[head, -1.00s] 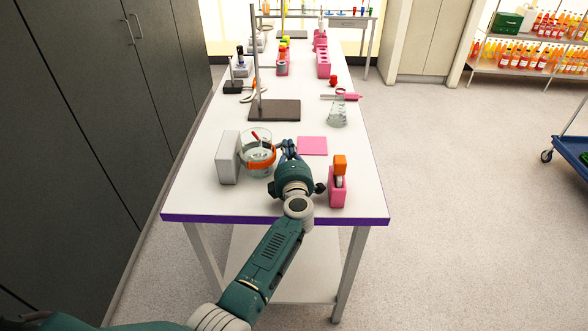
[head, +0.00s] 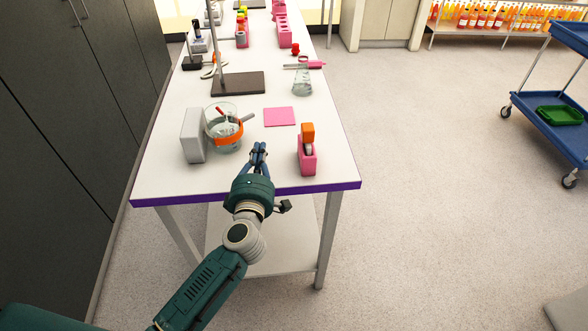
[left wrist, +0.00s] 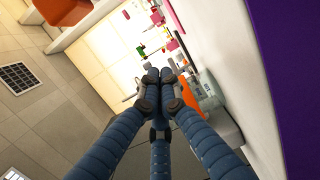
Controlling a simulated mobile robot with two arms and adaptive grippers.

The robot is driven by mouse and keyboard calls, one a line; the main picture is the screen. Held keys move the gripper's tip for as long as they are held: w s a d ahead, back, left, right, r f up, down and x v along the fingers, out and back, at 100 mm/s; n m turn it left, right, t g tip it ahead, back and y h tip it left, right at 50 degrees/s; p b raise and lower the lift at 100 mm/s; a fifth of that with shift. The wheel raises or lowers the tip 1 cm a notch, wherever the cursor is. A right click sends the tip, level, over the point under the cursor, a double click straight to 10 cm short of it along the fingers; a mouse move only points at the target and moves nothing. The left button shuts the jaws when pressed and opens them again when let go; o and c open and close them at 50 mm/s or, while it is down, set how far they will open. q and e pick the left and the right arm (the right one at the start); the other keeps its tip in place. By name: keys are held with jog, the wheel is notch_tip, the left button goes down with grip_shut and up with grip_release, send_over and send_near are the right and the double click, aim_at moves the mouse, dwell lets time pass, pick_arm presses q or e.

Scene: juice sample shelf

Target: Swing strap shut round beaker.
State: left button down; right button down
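A glass beaker (head: 215,112) stands against a grey block (head: 193,136) near the table's front left. A red stick is inside it. An orange strap (head: 229,141) curves across the beaker's near side, and a grey tab (head: 247,118) sticks out at its right; I cannot tell whether the strap is fastened. My left gripper (head: 258,150) is apart from the strap, in front and to the right, with its fingers together and empty. The left wrist view shows the fingertips (left wrist: 160,74) meeting, with the orange strap (left wrist: 190,96) and the beaker (left wrist: 212,92) beyond. My right gripper is out of view.
A pink holder (head: 307,160) with an orange-topped item stands to the right of my left gripper. A pink mat (head: 280,117) lies behind, with a stand base (head: 238,83) and a flask (head: 302,82) farther back. The table's purple front edge (head: 300,188) is close.

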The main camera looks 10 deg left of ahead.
pick_arm(q)
jog(key=s+d+b, duration=0.1)
jog(key=s+d, duration=0.1)
jog(key=s, duration=0.8)
jog(key=s+d+r+m+t+h, duration=0.2)
jog(key=s+d+r+m+h, duration=0.1)
jog(key=d+r+m+h, duration=0.5)
jog(key=shift+d+r+m+h, duration=0.4)
jog(key=shift+d+r+m, duration=0.2)
jog(key=shift+d+m, duration=0.25)
